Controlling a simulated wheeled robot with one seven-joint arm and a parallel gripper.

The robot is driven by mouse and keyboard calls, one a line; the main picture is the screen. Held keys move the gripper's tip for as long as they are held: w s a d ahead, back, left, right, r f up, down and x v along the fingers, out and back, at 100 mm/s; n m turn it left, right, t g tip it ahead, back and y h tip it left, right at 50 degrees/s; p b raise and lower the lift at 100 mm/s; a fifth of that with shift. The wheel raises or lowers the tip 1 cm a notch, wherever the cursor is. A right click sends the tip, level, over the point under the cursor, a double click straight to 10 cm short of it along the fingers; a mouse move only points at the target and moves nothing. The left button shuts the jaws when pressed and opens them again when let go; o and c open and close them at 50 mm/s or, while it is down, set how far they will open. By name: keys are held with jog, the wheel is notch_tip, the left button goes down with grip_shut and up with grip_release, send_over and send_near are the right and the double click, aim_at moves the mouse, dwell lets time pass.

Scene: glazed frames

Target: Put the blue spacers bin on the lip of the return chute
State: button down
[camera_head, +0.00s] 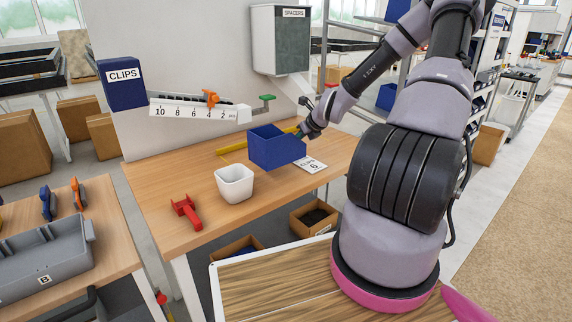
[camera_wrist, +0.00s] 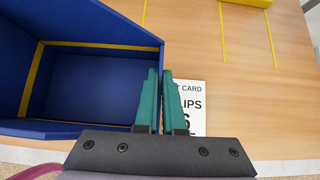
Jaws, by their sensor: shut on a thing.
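In the wrist view the bin (camera_wrist: 95,95) fills the left side, open toward the camera, with a yellow line inside and no contents visible. My gripper (camera_head: 303,132) is at its right side. The teal fingers (camera_wrist: 163,100) are shut on the bin's right wall. Whether the bin touches the table is unclear. A grey-fronted SPACERS box (camera_head: 281,50) hangs on the wall, with a white sloping piece (camera_head: 296,88) below it. I cannot tell whether that piece is the return chute.
A white cup (camera_head: 234,184), a red clamp (camera_head: 186,212) and a CLIPS card (camera_head: 311,164) lie on the table (camera_head: 180,180). A ruler-like scale (camera_head: 190,110) with an orange slider and a green lever (camera_head: 266,98) are above. A blue CLIPS box (camera_head: 123,90) is left.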

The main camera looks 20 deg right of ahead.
jog(key=shift+f, duration=3.3)
jog(key=shift+f, duration=0.2)
jog(key=c, duration=1)
grip_release()
jog(key=shift+r, duration=0.1)
